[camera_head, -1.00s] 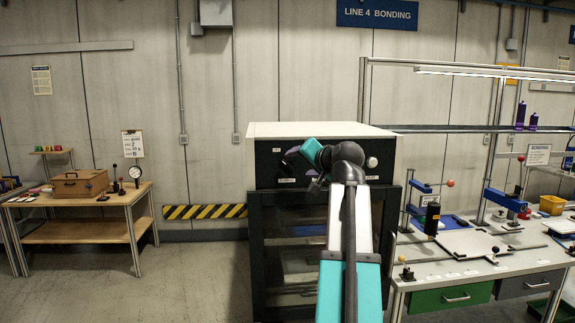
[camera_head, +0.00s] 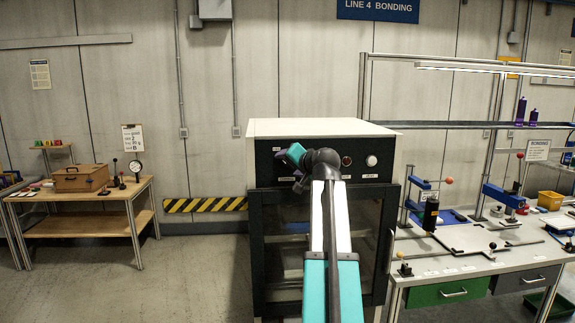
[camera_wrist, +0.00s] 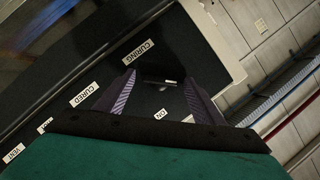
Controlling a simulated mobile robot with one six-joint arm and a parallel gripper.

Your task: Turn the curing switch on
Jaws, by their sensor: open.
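The curing switch (camera_wrist: 162,82) is a small dark lever with a pale tip on the black panel, between the CURING label (camera_wrist: 138,52) and the ON label (camera_wrist: 160,116) in the wrist view. My gripper (camera_wrist: 160,77) is open, with one finger on each side of the switch. I cannot tell whether the fingers touch it. In the head view my gripper (camera_head: 298,182) is in front of the panel of the dark cabinet (camera_head: 258,222), left of a round white knob or button (camera_head: 371,161). My arm hides the switch there.
Labels CURED (camera_wrist: 84,95) and VENT (camera_wrist: 13,152) are on the same panel. A workbench (camera_head: 450,262) with clamps and a bottle stands close on the right. A wooden table (camera_head: 85,228) is at the left, with clear floor (camera_head: 195,275) between.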

